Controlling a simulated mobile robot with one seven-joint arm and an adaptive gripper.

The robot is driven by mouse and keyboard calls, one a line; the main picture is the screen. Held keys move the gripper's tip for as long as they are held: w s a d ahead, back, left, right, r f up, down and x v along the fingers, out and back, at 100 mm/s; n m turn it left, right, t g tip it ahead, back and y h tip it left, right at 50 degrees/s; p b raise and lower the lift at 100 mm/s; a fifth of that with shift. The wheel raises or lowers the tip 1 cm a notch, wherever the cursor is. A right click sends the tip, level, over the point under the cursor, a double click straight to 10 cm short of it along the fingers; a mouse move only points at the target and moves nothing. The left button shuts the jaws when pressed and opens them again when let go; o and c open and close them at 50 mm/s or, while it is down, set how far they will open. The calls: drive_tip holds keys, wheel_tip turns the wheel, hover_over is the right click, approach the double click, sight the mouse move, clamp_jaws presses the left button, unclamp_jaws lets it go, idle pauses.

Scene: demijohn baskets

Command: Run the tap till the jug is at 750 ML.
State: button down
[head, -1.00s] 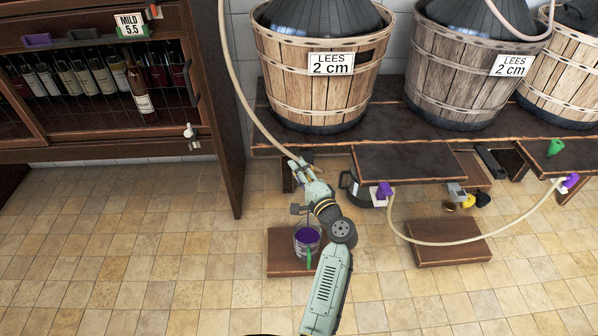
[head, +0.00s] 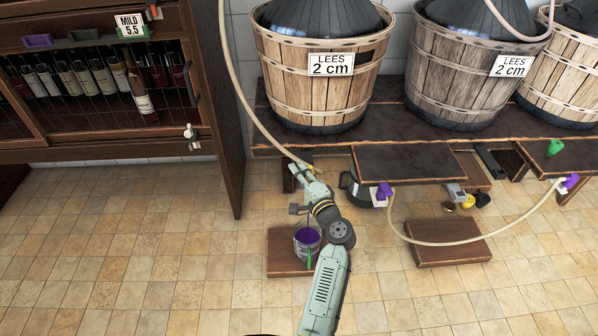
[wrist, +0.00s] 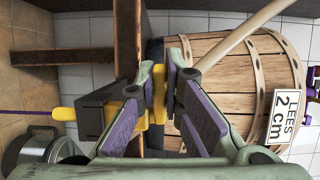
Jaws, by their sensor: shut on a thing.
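The jug (head: 307,243) is a clear vessel on a low wooden block in the head view, with purple liquid in it and a green part at its front. Its scale is too small to read. The tap (wrist: 95,115) shows in the wrist view as a dark body with a yellow spout. A thin purple stream (wrist: 22,112) runs from the spout. My gripper (wrist: 158,95) is shut on the tap's yellow handle (wrist: 157,108). In the head view my gripper (head: 304,180) is above and behind the jug, and my arm partly hides the tap.
Wooden baskets with dark demijohns (head: 318,75) stand on the bench (head: 400,122). A pale hose (head: 255,115) hangs down to the tap. Another hose loops over a second block (head: 448,250). The floor at left is clear.

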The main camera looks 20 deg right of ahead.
drive_tip(key=shift+w+a+r+m+h+p, duration=0.1)
drive_tip(key=shift+w+m+h+p, duration=0.05)
drive_tip(key=shift+m+h+p, duration=0.25)
drive_tip(key=shift+w+a+m+h+p, duration=0.1)
drive_tip(key=shift+m+h+p, duration=0.15)
drive_tip(key=shift+h, duration=0.25)
drive_tip(key=m+h+p, duration=0.1)
drive_tip(key=h+p, duration=0.1)
drive_tip(key=w+m+h+p, duration=0.1)
drive_tip(key=m+h+p, duration=0.1)
drive_tip(key=h+p, duration=0.1)
drive_tip(key=shift+d+g, duration=0.2)
drive_tip(key=shift+g, duration=0.2)
drive_tip(key=c, duration=1.7)
unclamp_jaws()
